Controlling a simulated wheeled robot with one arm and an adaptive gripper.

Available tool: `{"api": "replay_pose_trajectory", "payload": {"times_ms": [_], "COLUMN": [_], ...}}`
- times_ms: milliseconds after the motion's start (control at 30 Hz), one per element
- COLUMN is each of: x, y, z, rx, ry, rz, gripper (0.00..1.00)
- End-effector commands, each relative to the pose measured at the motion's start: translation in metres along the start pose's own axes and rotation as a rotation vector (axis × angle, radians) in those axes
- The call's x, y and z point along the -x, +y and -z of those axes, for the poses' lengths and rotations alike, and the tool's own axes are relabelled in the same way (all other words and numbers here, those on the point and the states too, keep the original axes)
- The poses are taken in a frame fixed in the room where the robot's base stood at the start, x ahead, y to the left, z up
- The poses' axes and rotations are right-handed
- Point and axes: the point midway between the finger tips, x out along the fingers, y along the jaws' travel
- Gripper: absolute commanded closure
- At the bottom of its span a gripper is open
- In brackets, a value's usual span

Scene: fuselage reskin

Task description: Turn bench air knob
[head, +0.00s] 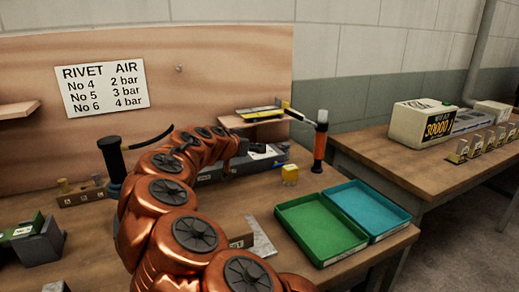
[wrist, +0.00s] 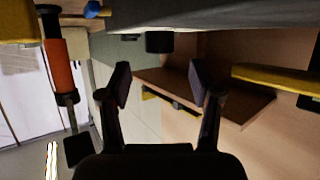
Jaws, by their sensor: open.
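In the wrist view a short dark knob (wrist: 160,42) sticks out from the edge of a grey unit (wrist: 220,14) at the top. It is probably the air knob; I see no mark on it that tells its setting. My gripper (wrist: 160,86) is open and empty, its two dark fingers apart on either side of the knob's line. The fingertips look short of the knob and not touching it. In the head view the grey unit (head: 264,160) lies on the bench behind my copper arm, which hides the gripper and knob there.
A wall sign (head: 102,87) lists rivet numbers and bar values. A small shelf (head: 250,120) and an upright orange-and-black tool (head: 320,142) stand near the unit. A yellow block (head: 290,175), a green tray (head: 320,228) and a blue tray (head: 366,210) are at the right.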

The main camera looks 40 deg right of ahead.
Motion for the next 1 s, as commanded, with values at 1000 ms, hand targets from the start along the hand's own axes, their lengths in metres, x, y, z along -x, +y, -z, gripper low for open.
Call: {"api": "replay_pose_trajectory", "payload": {"times_ms": [1000], "x": [-0.059], "y": [0.0], "z": [0.0], "rx": [0.0], "ry": [-0.001], "rz": [0.0], "gripper": [0.49]}}
